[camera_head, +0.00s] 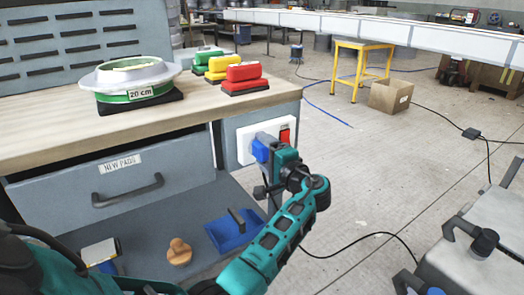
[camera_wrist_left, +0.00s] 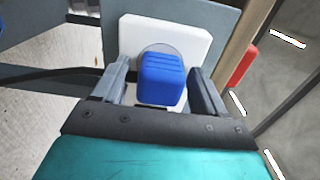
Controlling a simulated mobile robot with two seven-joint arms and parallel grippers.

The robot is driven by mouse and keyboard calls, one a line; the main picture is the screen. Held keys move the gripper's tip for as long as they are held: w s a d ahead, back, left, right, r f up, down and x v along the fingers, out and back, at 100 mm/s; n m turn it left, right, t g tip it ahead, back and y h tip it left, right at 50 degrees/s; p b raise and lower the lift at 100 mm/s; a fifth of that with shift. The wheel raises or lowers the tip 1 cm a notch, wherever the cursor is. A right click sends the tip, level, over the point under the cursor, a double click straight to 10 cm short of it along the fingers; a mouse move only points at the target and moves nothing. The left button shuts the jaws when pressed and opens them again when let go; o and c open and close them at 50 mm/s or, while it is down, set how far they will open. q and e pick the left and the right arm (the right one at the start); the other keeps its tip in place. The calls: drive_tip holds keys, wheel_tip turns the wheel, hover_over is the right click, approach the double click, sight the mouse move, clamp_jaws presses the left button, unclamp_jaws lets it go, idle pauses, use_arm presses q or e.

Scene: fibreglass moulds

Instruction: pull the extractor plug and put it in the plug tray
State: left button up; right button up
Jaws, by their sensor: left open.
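The blue extractor plug (camera_head: 260,150) sits in a white socket plate (camera_head: 246,151) on the bench's side panel. In the left wrist view the plug (camera_wrist_left: 162,80) stands out from the white plate (camera_wrist_left: 190,38). My left gripper (camera_wrist_left: 159,72) is open, with one finger on each side of the plug; small gaps show beside it. In the head view this gripper (camera_head: 272,166) partly hides the plug. A blue tray (camera_head: 222,238) with a dark bar lies on the lower shelf; I cannot tell for certain that it is the plug tray. My right gripper is not in view.
A red switch (camera_head: 285,136) is close beside the socket. A wooden knob-shaped piece (camera_head: 179,252) lies left of the blue tray. The drawer handle (camera_head: 128,191) sticks out. A dark cable (camera_head: 365,237) crosses the floor. A grey machine (camera_head: 470,262) stands at right.

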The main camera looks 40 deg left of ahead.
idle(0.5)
use_arm(q)
drive_tip(key=c, duration=1.3)
drive_tip(key=shift+d, duration=0.15)
drive_tip(key=shift+p+v, duration=0.6)
drive_tip(key=shift+v, duration=2.3)
